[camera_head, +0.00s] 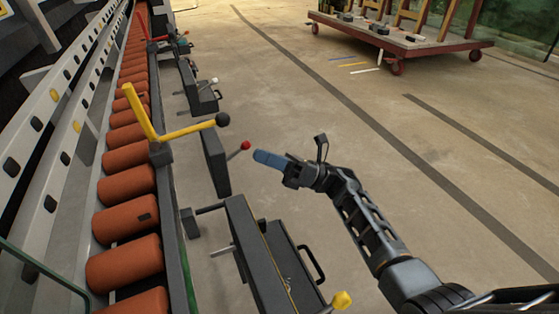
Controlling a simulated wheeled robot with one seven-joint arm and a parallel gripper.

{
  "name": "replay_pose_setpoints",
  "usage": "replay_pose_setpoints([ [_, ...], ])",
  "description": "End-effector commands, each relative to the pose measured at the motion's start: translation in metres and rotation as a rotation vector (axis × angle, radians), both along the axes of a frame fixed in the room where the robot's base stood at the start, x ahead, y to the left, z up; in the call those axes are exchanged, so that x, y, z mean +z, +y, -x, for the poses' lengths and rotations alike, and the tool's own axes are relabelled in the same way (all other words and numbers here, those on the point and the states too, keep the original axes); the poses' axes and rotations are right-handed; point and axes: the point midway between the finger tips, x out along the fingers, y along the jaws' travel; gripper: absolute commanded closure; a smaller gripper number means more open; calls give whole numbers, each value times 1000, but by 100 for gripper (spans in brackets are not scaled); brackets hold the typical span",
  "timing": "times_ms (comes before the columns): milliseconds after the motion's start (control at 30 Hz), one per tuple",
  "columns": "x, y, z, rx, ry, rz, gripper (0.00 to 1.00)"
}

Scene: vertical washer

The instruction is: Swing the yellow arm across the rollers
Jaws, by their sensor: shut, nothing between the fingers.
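The yellow arm (180,130) is a bent lever at the right edge of the roller line. One part stands up and leans left over the rollers, and the other reaches right to a black ball knob (222,119). The orange-red rollers (130,186) run in a row up the left side. My gripper (262,157), with blue fingers, is shut and empty. It is to the right of and below the black knob in the picture, near a red ball knob (245,146), and apart from the yellow arm. I cannot tell whether it touches the red knob.
Dark grey boxes (262,262) with handles and a yellow knob (341,300) line the conveyor's near right side. A grey slotted rail (62,135) runs left of the rollers. A red-framed cart (415,42) stands far back. The concrete floor to the right is clear.

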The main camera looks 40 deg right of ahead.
Motion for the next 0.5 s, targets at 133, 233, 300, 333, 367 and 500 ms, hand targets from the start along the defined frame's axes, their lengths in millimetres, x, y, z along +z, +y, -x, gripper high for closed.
replay_pose_setpoints([
  [133, 14, 21, -16, 3, -3, 1, 100],
  [233, 25, 29, -26, 1, -4, 1, 100],
  [300, 34, 29, -31, 1, -4, 1, 100],
  [333, 37, 29, -33, 0, -3, 1, 100],
  [367, 40, 29, -35, 0, -3, 0, 100],
  [500, 50, 29, -40, 0, -2, 0, 100],
])
